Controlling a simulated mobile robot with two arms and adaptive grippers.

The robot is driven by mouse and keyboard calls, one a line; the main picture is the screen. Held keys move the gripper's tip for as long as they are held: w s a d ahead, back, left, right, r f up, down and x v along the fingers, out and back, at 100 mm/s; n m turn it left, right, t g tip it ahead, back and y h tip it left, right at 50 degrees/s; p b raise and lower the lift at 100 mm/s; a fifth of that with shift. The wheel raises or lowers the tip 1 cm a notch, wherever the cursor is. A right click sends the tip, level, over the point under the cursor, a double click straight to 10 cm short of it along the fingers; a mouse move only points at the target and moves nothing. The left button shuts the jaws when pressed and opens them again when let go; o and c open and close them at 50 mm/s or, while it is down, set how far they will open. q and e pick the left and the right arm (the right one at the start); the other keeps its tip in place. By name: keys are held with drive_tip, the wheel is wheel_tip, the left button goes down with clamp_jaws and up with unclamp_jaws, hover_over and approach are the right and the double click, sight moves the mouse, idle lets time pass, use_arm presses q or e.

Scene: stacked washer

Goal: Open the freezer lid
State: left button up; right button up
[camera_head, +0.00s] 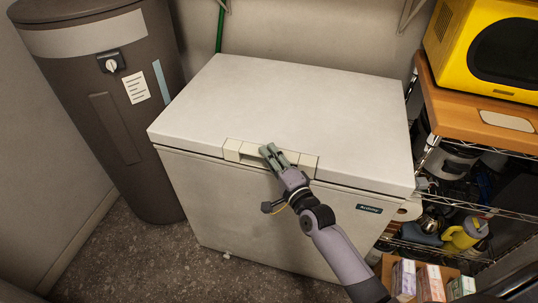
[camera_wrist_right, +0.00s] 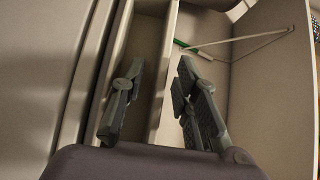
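The white chest freezer (camera_head: 270,190) stands against the wall, and its lid (camera_head: 300,105) lies flat and closed on top. The pale handle (camera_head: 232,150) is at the middle of the lid's front edge. My right gripper (camera_head: 269,153) is at this handle, reaching in from the front right. In the right wrist view its two fingers (camera_wrist_right: 160,92) are spread apart, with a pale edge of the handle (camera_wrist_right: 163,75) running between them. I see a gap beside that edge, so the fingers do not look closed on it. My left gripper is not in view.
A dark brown cylindrical tank (camera_head: 110,120) stands left of the freezer. At right, a wire shelf (camera_head: 480,208) with a wooden top (camera_head: 455,105) carries a yellow microwave (camera_head: 460,50). Small boxes (camera_head: 430,283) stand low at right. Floor (camera_head: 150,260) at front left is mostly clear.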

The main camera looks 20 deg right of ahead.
drive_tip(key=shift+w+a, duration=0.1)
drive_tip(key=shift+w, duration=0.25)
drive_tip(key=shift+c, duration=0.2)
clamp_jaws()
idle(0.5)
